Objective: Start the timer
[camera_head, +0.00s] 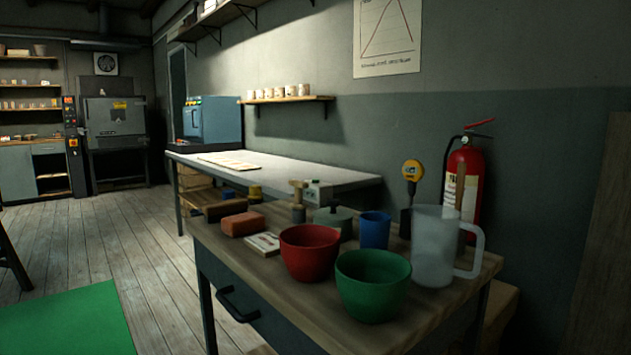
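No object in view is clearly readable as a timer. A small pale box with a green spot (316,191) is near the front end of the long grey table, partly hidden behind the items on the wooden workbench; I cannot tell whether it is a timer. A yellow round-headed device with a dark stem (412,172) stands upright at the back of the wooden workbench (245,265), and its face is too small to read. My gripper is not in view.
The workbench carries a red bowl (309,252), green bowl (373,286), blue cup (374,230), frosted jug (434,247) and red brick-like block (243,224). A fire extinguisher (467,185) is at the wall. A kiln (115,117) stands far left. Wooden floor at left is open beside a green mat (68,322).

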